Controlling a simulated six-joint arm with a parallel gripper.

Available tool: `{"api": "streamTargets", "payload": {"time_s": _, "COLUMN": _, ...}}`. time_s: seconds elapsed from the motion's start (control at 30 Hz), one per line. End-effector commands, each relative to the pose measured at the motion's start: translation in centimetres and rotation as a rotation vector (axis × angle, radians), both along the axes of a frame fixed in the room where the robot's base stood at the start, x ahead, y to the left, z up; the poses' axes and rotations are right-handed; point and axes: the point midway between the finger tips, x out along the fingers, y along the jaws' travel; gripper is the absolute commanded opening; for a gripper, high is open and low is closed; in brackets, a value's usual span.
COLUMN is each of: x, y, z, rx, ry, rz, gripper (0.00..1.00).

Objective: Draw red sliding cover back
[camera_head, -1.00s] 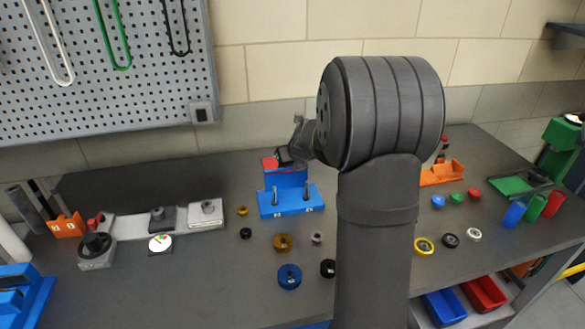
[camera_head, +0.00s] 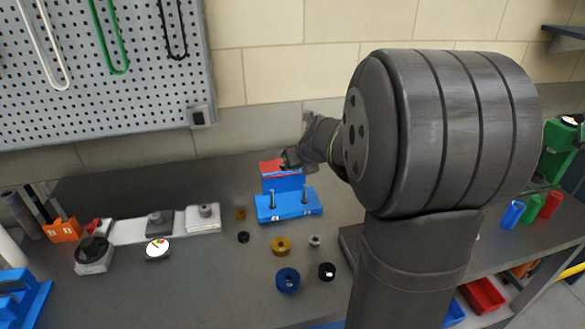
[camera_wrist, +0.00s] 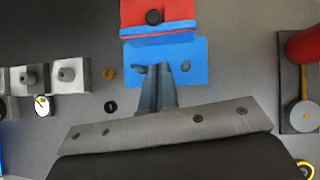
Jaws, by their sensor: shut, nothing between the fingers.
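The red sliding cover (camera_wrist: 180,12) lies on top of a blue block at the top of the wrist view, with a round black knob (camera_wrist: 154,17) on it. In the head view the red cover (camera_head: 268,167) shows partly beside my gripper. The block stands on a blue base plate (camera_wrist: 192,50) with upright pins. My gripper (camera_wrist: 158,68) is shut and empty; its fingers point over the base plate, in front of the block in the wrist view. In the head view my gripper (camera_head: 288,160) is at the cover's height; contact cannot be told.
Rings and small bushings, such as a brass ring (camera_head: 281,246) and a blue ring (camera_head: 288,280), lie in front of the fixture. A grey rail fixture (camera_head: 130,229) stands to the left. My arm hides much of the right side.

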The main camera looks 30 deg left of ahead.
Motion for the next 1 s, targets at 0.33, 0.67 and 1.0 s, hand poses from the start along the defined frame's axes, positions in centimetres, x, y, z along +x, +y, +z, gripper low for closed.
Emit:
{"api": "streamTargets", "payload": {"time_s": 0.33, "x": -1.6, "y": -2.2, "z": 3.3, "rx": 0.000, "ry": -0.001, "rz": -0.001, "gripper": 0.00}}
{"api": "streamTargets", "payload": {"time_s": 0.67, "x": -1.7, "y": -2.4, "z": 3.5, "rx": -0.001, "ry": 0.001, "rz": 0.000, "gripper": 0.00}}
{"api": "streamTargets", "payload": {"time_s": 1.0, "x": -1.1, "y": -1.5, "z": 2.2, "rx": -0.002, "ry": 0.002, "rz": 0.002, "gripper": 0.00}}
